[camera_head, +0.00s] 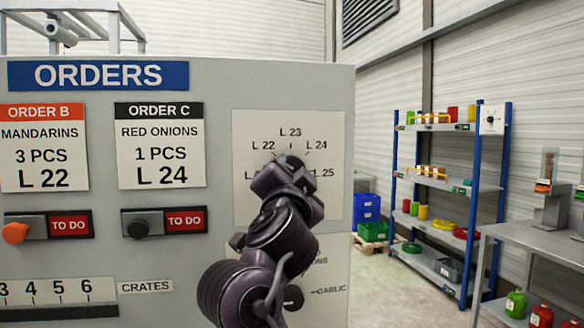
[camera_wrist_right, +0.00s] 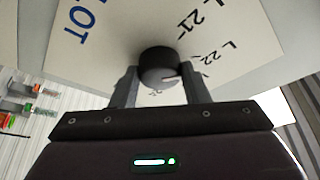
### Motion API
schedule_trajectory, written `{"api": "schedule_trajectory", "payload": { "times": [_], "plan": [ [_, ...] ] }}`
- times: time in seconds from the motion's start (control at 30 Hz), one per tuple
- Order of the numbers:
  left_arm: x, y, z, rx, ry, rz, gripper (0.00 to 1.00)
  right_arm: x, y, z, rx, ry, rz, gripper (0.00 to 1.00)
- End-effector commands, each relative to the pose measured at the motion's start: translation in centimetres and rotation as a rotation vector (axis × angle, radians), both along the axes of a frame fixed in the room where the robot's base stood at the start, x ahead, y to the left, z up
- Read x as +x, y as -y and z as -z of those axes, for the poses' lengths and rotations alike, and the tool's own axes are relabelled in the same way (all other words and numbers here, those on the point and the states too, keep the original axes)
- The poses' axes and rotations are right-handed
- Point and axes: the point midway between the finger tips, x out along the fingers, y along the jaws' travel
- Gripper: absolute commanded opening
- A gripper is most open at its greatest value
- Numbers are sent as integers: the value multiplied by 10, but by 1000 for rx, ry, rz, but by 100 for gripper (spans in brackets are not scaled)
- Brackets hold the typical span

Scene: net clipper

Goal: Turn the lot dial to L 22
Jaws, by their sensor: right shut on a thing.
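The lot dial's black knob (camera_wrist_right: 159,66) sits on a white panel (camera_head: 243,205) marked L 22, L 23, L 24 and more. In the head view my right gripper (camera_head: 289,165) covers most of the dial and hides its pointer. In the wrist view my right gripper (camera_wrist_right: 157,88) has a finger on each side of the knob and is shut on it. A pale mark on the knob points right, towards the L 22 side; I cannot tell if it lines up exactly. My left gripper is not in view.
The ORDERS board shows an order B card (camera_head: 43,148) reading L 22 and an order C card (camera_head: 160,145) reading L 24. An orange button (camera_head: 16,233) and a black button (camera_head: 138,230) sit below. Another black knob (camera_head: 293,297) is under my arm. Shelves (camera_head: 445,183) stand right.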

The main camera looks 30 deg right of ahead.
Motion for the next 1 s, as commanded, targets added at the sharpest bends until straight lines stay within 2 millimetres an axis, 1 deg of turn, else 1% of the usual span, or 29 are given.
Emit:
{"api": "schedule_trajectory", "payload": {
  "times": [0.03,0.3,0.77,0.8,0.93,1.0],
  "plan": [
    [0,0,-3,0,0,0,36,0,0,-2,24,6,-1,19],
    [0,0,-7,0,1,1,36,0,0,-1,89,24,1,19],
    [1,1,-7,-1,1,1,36,0,0,-1,99,28,2,19],
    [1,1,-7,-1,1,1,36,0,0,-1,99,28,2,47],
    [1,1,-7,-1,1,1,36,0,0,-1,98,27,1,63],
    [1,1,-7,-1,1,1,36,0,0,-1,98,27,1,63]
  ]
}}
